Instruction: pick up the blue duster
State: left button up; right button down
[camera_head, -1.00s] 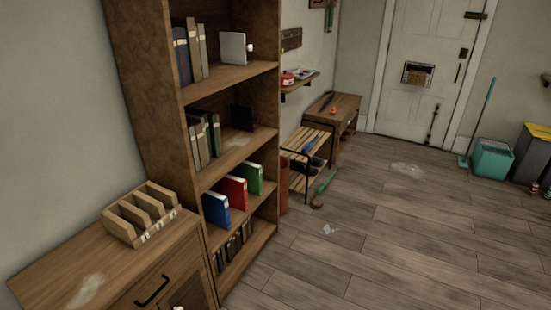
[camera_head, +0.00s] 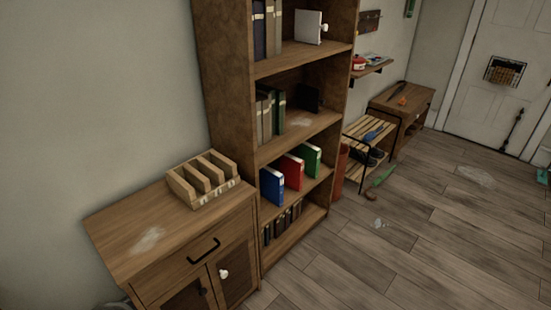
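A small blue object (camera_head: 373,134), which looks like the blue duster, lies on the top slats of the wooden shoe rack (camera_head: 358,128). It is far off, right of the bookshelf, and too small to make out in detail. Neither of my grippers is in view.
A tall bookshelf (camera_head: 294,143) stands in the middle, with blue, red and green binders. A low cabinet (camera_head: 120,236) with a wooden organizer (camera_head: 203,178) stands left of it. A green-handled item (camera_head: 383,176) lies on the floor by the rack. The floor (camera_head: 420,240) at right is largely clear.

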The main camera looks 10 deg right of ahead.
aim_at(371, 135)
jog(key=i+l+z, duration=0.45)
jog(key=l, duration=0.25)
jog(key=i+l+z, duration=0.95)
jog(key=i, duration=0.2)
jog(key=i+l+z, duration=0.15)
jog(key=i+z, duration=0.3)
jog(key=i, duration=0.15)
jog(key=i+l+u, duration=0.15)
jog(key=i, duration=1.55)
jog(key=i+u, duration=0.35)
jog(key=i, duration=0.3)
jog(key=i+l+u, duration=0.25)
jog(key=i+u, duration=0.15)
jog(key=i, duration=0.3)
